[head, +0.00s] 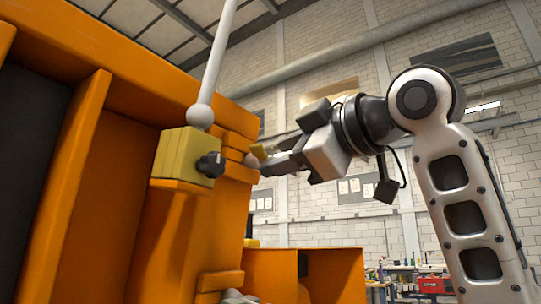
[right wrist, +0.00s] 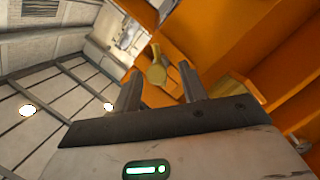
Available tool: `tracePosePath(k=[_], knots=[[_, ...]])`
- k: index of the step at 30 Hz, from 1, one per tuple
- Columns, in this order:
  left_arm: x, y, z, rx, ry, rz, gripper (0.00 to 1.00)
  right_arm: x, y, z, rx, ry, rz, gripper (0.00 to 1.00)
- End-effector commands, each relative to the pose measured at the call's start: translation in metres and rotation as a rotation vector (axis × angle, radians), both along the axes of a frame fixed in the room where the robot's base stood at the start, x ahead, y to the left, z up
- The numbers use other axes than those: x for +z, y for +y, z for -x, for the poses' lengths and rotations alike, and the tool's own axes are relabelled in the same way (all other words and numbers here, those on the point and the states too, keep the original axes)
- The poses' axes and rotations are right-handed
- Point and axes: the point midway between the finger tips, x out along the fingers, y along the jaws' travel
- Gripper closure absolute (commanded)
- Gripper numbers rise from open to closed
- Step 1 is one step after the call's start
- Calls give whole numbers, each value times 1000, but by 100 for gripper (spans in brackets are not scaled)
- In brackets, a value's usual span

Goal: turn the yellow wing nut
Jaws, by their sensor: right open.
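The yellow wing nut (right wrist: 157,70) shows in the right wrist view as a rounded yellow piece with a narrow upper part, in front of the orange machine. In the head view it is a small yellow spot (head: 261,152) at the machine's right edge, partly hidden by the fingers. My right gripper (head: 266,154) reaches in from the right and is open. In the right wrist view its fingers (right wrist: 159,82) stand on either side of the wing nut, with gaps visible. I cannot tell whether the fingertips overlap it in depth. My left gripper is not in view.
The orange machine (head: 90,130) fills the left. A yellow block (head: 182,154) with a black knob (head: 210,164) and a white ball-ended rod (head: 212,70) sits left of the gripper. A lower orange box (head: 330,270) stands below. Open air lies under the arm.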

Motion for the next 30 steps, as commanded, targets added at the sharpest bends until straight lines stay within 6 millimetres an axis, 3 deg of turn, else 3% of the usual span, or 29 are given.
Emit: tracePosePath(k=[6,17,18,22,23,30], knots=[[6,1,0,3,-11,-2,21,1,18,-20,0,0,0,58],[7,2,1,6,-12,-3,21,0,22,-25,-1,-1,0,58],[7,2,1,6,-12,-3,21,0,22,-25,-1,-1,0,60],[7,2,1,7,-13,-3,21,0,21,-25,-1,-1,0,97],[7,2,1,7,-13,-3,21,0,21,-25,-1,-1,0,100],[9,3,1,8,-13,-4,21,0,21,-25,1,8,-5,100]])
